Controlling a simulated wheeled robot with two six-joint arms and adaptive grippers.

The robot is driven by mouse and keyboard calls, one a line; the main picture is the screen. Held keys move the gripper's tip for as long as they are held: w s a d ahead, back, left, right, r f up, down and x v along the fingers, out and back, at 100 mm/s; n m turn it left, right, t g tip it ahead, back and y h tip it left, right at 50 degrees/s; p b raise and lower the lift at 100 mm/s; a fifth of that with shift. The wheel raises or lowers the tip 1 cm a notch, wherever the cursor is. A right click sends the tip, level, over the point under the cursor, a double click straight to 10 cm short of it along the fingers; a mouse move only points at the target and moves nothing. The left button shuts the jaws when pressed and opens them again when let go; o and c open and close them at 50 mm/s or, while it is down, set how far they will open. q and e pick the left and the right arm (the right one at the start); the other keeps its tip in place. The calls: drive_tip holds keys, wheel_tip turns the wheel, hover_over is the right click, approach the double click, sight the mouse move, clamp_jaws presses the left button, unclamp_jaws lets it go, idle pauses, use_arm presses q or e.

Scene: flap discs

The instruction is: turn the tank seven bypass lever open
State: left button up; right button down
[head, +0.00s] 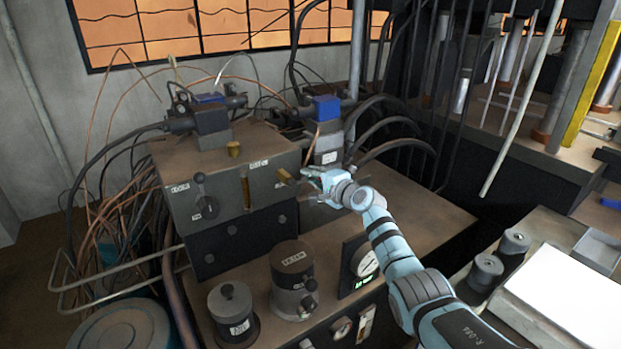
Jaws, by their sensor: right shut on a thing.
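A grey steel tank block (185,158) stands on the bench left of centre, with labels too small to read surely. A brass-coloured lever (285,175) sticks out at its right front corner. My right gripper (307,181) reaches in from the lower right and is shut on this lever's end; the fingers partly hide it. I cannot read a tank number beside it. My left gripper is not in view.
Two dark cylinders, one with a knob (231,310) and one with a side handle (291,275), stand in front of the tank. A round gauge (364,262) sits close beside my right forearm. Hoses and cables crowd the left and back.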

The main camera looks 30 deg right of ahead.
drive_tip(key=shift+s+f, duration=0.1)
drive_tip(key=shift+f, duration=0.2)
drive_tip(key=c, duration=1.4)
unclamp_jaws()
drive_tip(key=shift+d+m, duration=0.15)
drive_tip(key=shift+m, duration=0.15)
drive_tip(key=shift+o, duration=0.4)
drive_tip(key=shift+d+f, duration=0.1)
drive_tip(key=shift+s, duration=0.15)
drive_tip(key=v, duration=1.1)
drive_tip(key=shift+s, duration=0.2)
